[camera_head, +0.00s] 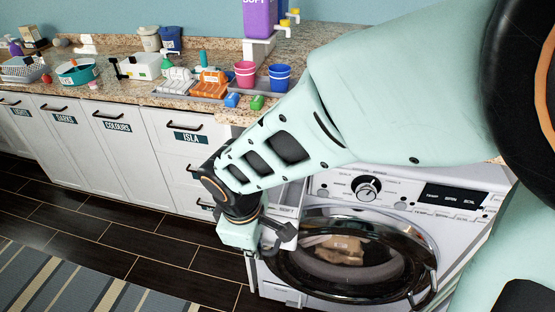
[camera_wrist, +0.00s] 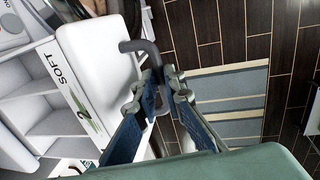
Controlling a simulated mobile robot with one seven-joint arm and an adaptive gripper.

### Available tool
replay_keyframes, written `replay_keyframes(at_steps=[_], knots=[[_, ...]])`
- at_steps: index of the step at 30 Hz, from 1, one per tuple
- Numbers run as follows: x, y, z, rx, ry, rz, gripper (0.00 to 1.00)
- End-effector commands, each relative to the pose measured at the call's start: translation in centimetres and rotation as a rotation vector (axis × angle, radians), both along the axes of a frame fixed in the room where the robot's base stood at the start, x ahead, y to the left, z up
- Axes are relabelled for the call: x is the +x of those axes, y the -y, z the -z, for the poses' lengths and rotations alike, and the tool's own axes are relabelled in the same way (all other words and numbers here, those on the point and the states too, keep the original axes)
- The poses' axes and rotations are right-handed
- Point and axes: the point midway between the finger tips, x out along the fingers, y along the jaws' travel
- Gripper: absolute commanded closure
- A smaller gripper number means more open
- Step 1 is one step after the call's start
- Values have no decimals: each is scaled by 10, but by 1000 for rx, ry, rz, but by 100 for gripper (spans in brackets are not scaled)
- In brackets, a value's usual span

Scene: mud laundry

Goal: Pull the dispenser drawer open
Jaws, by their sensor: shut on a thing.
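The dispenser drawer (camera_head: 287,194) sticks out at the upper left of the washing machine front in the head view, partly hidden by my arm. In the wrist view its white front (camera_wrist: 104,58) carries the marks "SOFT" and "2". Open compartments (camera_wrist: 52,122) show behind that front, so the drawer stands pulled out; how far cannot be told exactly. A grey bar handle (camera_wrist: 137,46) projects from the front. My gripper (camera_wrist: 161,84) is shut on this handle, with a blue-padded finger on each side. In the head view my gripper (camera_head: 272,238) is beside the drawer.
The washing machine (camera_head: 405,212) has a round glass door (camera_head: 330,262) just below and right of my gripper, with a brown item inside. White cabinets (camera_head: 130,140) and a crowded counter stand left. Dark floor and a striped rug (camera_head: 75,280) lie clear in front.

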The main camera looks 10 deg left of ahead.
Motion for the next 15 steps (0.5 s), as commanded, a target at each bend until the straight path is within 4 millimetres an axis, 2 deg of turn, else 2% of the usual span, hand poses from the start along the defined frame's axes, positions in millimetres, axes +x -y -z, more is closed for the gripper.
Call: replay_keyframes(at_steps=[13, 14, 15], knots=[[-5, -1, -1, 1, 0, 0, 100], [-5, -1, -1, 1, 0, 0, 88], [-5, -1, 0, 1, 0, 0, 84]])
